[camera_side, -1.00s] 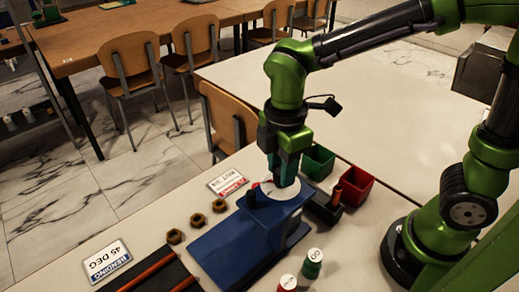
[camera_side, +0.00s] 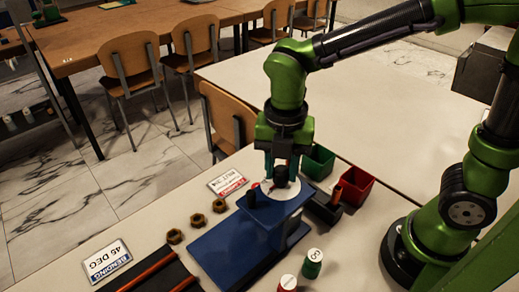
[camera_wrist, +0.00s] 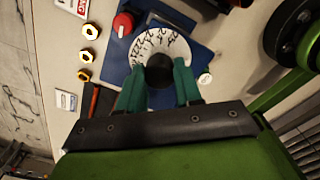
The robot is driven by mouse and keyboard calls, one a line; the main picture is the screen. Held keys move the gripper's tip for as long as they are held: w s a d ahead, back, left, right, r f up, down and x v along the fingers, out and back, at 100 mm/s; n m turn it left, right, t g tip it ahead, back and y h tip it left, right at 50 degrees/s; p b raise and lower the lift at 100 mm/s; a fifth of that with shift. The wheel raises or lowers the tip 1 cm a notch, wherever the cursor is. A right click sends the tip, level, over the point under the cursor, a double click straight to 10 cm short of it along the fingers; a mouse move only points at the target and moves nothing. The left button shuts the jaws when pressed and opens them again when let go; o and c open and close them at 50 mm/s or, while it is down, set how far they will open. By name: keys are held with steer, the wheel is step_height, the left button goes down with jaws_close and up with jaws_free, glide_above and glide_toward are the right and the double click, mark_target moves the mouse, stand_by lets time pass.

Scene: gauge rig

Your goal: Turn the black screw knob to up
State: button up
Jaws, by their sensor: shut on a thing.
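The black screw knob (camera_wrist: 159,72) sits at the middle of a white numbered dial on the blue rig. My gripper (camera_wrist: 160,86) is over the dial, with its two teal fingers on either side of the knob, shut on it. In the side view my gripper (camera_side: 281,172) points down at the white dial (camera_side: 281,190) from above. The dial (camera_wrist: 160,42) shows black marks and numbers in the wrist view. The blue rig (camera_side: 225,248) stands on the table. Which way the knob points is too small to tell.
A red knob (camera_wrist: 123,24) stands on the rig beside the dial. Several brass nuts (camera_side: 197,220) lie left of the rig. A green bin (camera_side: 318,163) and a red bin (camera_side: 354,187) stand behind it at the right. Numbered cylinders (camera_side: 312,263) stand in front.

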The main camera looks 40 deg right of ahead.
mark_target(282, 170)
steer(key=shift+r+n, duration=0.1)
steer(key=shift+n, duration=0.6)
steer(key=o, duration=1)
steer(key=shift+o, duration=0.2)
step_height(282, 170, up, 17)
